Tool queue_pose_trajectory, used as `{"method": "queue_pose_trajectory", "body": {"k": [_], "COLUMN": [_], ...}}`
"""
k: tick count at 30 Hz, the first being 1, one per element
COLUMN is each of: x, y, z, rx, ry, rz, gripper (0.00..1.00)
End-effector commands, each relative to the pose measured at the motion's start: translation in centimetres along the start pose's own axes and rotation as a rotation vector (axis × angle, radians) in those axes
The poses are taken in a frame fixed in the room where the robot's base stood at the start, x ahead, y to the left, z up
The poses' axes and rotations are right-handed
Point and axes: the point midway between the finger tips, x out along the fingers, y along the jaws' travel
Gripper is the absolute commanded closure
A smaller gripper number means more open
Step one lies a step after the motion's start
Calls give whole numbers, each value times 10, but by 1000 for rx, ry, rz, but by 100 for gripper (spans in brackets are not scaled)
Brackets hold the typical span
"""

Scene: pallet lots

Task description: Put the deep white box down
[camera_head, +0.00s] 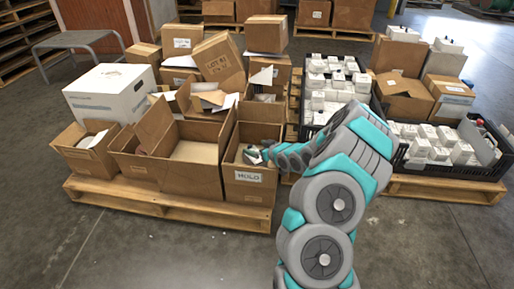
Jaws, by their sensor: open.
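My arm reaches from the lower right to an open brown carton (251,178) with a handwritten label that seems to read HOLD. My gripper (252,155) is small in view, at or just inside this carton's opening. The jaws are open, and the fingertips are hard to make out. A small pale shape shows by the gripper, but I cannot tell whether it is a white box or part of the gripper. A large white box (108,102) stands at the left of the pallet, apart from my gripper. Much of the carton's inside is hidden.
Open cartons (193,178) stand beside the labelled one on a wooden pallet (170,204). Stacked cartons (220,58) rise behind. Black crates (452,169) with many small white boxes (420,142) sit on a pallet at right. A grey step stool (75,40) stands back left. The front floor is clear.

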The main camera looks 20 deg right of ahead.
Motion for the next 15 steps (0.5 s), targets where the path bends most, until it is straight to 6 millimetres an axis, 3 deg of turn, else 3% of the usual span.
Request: {"method": "queue_pose_trajectory", "body": {"k": [5, 15], "x": [-5, -61], "y": [-1, 0], "z": [-8, -8], "rx": [4, 6], "ry": [-3, -4], "rz": [-1, -1], "gripper": [0, 0]}}
